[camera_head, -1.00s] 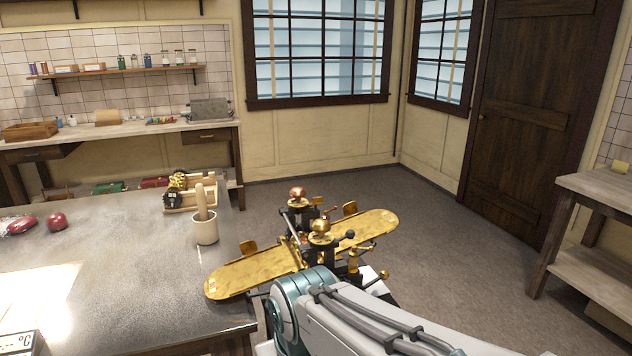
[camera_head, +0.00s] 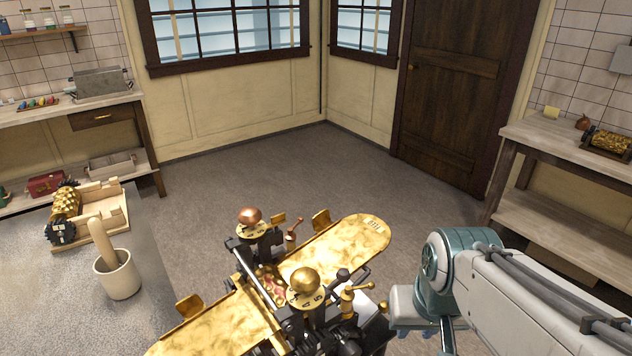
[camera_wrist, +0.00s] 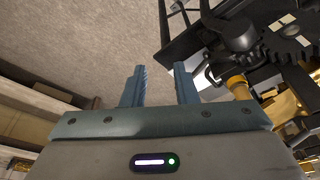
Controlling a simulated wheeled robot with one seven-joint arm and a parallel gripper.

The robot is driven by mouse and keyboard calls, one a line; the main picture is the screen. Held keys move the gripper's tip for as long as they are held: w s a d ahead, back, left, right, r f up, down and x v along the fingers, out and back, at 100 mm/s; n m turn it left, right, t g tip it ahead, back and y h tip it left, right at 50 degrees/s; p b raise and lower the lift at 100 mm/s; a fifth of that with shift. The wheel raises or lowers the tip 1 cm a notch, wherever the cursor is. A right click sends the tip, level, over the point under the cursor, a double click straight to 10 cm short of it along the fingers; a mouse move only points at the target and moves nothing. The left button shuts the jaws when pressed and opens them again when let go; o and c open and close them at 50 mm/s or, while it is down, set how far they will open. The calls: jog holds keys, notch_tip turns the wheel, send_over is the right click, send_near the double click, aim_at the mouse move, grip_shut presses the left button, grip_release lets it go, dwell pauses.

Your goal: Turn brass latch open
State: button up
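The brass drop-roller machine (camera_head: 225,325) has two long brass trays and dark metal parts, and stands at the bottom centre of the head view. A small brass post with a side handle (camera_head: 350,298), possibly the latch, is on its right side; which part is the latch I cannot tell for sure. In the wrist view a brass cylinder (camera_wrist: 238,87) on the machine shows to the right of my fingers. My gripper (camera_wrist: 160,72) is open, with nothing between its two blue-grey fingers. It is right of the machine, apart from the brass post.
A grey worktop (camera_head: 50,300) on the left holds a mortar with pestle (camera_head: 118,275) and a brass roller on a wooden stand (camera_head: 66,212). A wooden table (camera_head: 560,150) stands at the right. The floor behind the machine is clear.

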jog(key=w+a+r+m, duration=0.3)
jog(key=w+a+r, duration=0.1)
jog(key=w+r, duration=0.4)
notch_tip(320, 180, up, 15)
jog(key=m+g, duration=0.3)
jog(key=m, duration=0.4)
send_over(277, 215)
notch_tip(277, 215, down, 14)
jog(key=b, duration=0.3)
grip_shut()
